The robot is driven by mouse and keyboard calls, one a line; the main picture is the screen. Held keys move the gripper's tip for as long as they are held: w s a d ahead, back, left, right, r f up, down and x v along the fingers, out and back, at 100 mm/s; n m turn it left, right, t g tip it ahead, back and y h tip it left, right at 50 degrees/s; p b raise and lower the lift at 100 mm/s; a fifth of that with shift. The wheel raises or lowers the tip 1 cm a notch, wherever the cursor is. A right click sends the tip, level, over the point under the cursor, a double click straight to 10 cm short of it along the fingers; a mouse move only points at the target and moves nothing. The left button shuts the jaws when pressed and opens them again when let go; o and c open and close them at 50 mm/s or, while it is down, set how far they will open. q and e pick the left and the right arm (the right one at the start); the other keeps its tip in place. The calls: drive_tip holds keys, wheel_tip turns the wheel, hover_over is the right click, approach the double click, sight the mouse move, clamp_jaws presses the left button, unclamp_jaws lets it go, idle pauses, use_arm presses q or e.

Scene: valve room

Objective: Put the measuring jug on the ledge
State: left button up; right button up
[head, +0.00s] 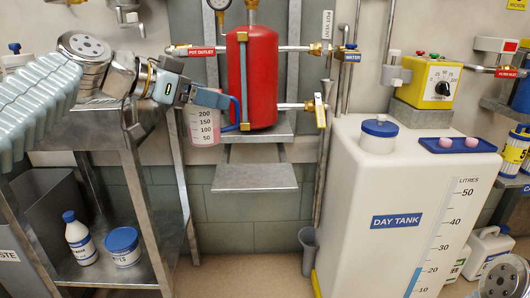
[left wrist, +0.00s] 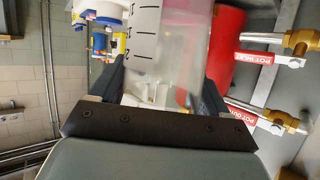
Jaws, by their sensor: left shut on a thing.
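The measuring jug (head: 203,128) is clear, with black marks, a blue handle on its right and some pink liquid at its bottom. My left gripper (head: 207,97) is shut on it near the top and holds it upright in the air, left of the red pot. In the left wrist view the jug (left wrist: 165,50) stands between the two dark fingers. The ledge (head: 255,178) is a bare grey metal plate below the red pot, lower and to the right of the jug. My right gripper is out of view.
The red pot (head: 252,78) stands on a bracket above the ledge, with pipes and valve handles around it. A metal trolley (head: 160,172) is at the left. The white day tank (head: 390,190) stands at the right.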

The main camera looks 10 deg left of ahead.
use_arm(q)
drive_tip(key=shift+w+d+f+b, duration=0.25)
drive_tip(key=shift+w+d+f, duration=1)
drive_tip(key=shift+w+f, duration=0.55)
drive_tip(key=shift+w+d+f+b, duration=0.2)
drive_tip(key=shift+w+d+f, duration=1.1)
drive_tip(key=shift+f, duration=0.95)
drive_tip(key=shift+w+d+f+b, duration=0.25)
drive_tip(key=shift+w+d+f, duration=0.9)
drive_tip(key=shift+w+f, duration=0.7)
drive_tip(key=shift+s+f, duration=0.15)
drive_tip(key=shift+s, duration=0.05)
